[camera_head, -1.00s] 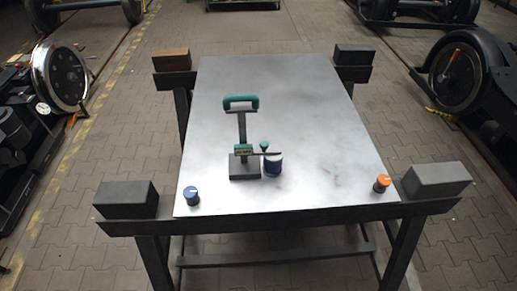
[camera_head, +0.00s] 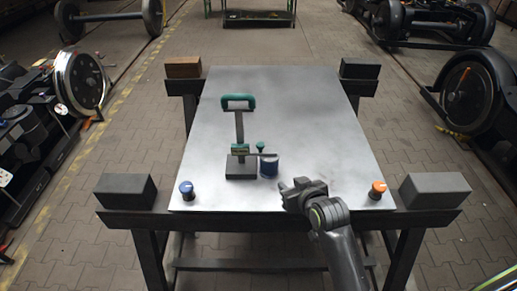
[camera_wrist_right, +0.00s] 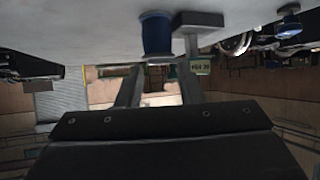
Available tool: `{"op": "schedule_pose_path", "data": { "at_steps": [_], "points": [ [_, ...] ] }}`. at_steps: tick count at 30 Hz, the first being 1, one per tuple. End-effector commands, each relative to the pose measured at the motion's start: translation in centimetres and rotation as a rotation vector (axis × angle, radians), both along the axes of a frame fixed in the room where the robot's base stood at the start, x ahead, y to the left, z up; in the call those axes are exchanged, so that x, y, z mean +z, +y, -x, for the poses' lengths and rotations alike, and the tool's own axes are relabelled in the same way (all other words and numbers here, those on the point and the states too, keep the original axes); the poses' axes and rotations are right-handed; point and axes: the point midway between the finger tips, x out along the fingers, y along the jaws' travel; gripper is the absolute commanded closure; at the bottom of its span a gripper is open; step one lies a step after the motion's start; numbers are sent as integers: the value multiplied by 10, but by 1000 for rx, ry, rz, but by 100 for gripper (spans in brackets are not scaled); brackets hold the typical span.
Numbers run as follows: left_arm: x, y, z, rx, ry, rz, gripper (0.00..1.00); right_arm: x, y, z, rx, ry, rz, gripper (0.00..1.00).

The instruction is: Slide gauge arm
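The gauge stands on the metal table (camera_head: 310,130): a dark block base (camera_head: 240,172), a post with a green handle (camera_head: 238,101), and a green labelled slider (camera_head: 240,150). Its thin gauge arm (camera_head: 252,154) reaches right, over a blue cylinder (camera_head: 269,168), with a green knob (camera_head: 261,146) above. My right gripper (camera_head: 294,190) is over the table's front edge, right of and nearer than the cylinder. In the right wrist view, which looks upside down, its two fingers (camera_wrist_right: 160,82) are apart and the blue cylinder (camera_wrist_right: 157,35) and label (camera_wrist_right: 201,67) lie beyond them. My left gripper is out of view.
A blue-topped knob (camera_head: 187,189) and an orange-topped knob (camera_head: 377,189) stand at the front table corners. Blocks sit at the trestle ends, including a grey one (camera_head: 435,190) at front right. The table's rear and right side are clear.

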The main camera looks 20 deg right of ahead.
Motion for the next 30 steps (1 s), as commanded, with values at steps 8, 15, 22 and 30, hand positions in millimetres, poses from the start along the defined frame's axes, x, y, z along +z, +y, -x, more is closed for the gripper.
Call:
{"op": "schedule_pose_path", "data": {
  "at_steps": [8, 15, 22, 30],
  "points": [
    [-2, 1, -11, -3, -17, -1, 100, 71, 15, -13, 37, -148, -12, 66],
    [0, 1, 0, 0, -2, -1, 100, 62, 18, -36, 37, -146, -12, 66],
    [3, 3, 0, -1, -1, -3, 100, 48, 22, -70, 36, -147, -12, 66],
    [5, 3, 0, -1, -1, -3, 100, 32, 26, -107, 36, -146, -12, 66]
  ]
}}
